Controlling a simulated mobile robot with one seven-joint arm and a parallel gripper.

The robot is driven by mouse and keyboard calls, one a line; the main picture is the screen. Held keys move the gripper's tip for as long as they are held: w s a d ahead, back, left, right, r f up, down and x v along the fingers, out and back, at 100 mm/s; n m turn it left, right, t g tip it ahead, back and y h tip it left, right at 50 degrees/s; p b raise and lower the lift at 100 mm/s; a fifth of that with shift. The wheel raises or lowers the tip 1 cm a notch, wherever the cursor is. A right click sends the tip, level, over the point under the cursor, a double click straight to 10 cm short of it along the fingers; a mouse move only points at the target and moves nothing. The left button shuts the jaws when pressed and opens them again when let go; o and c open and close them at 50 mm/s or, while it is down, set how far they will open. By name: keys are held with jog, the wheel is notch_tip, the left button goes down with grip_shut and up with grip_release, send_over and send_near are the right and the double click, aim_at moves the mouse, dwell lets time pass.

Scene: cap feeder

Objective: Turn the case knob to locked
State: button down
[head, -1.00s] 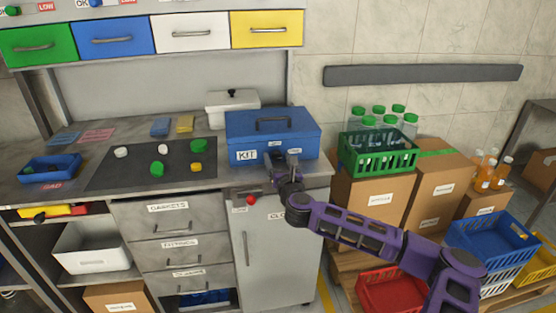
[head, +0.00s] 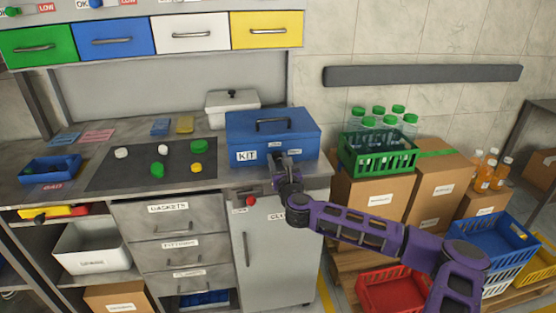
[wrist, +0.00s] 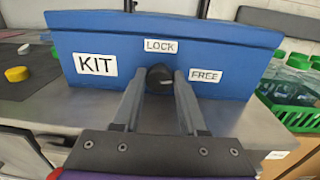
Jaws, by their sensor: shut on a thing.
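The blue case (head: 272,137) with a KIT label stands at the right end of the counter, and its front fills much of the wrist view (wrist: 110,45). A dark round knob (wrist: 160,76) sits on its front, below the LOCK label (wrist: 159,46) and left of the FREE label (wrist: 205,77). My gripper (wrist: 160,82) is shut on the knob, one finger on each side. In the head view my gripper (head: 283,160) is at the case front and hides the knob. The knob's exact pointing direction is hard to tell.
A dark mat (head: 125,176) with several green, white and yellow caps lies left of the case. A white lidded box (head: 232,108) stands behind. A green crate (head: 376,155) of bottles sits on cartons to the right.

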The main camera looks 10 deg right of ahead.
jog(key=n, duration=0.4)
jog(key=shift+r+p, duration=0.1)
jog(key=shift+p, duration=0.25)
jog(key=n, duration=0.7)
jog(key=shift+h, duration=0.3)
jog(key=shift+n+g, duration=0.3)
jog(key=shift+n, duration=2.1)
jog(key=shift+c, duration=2.3)
grip_release()
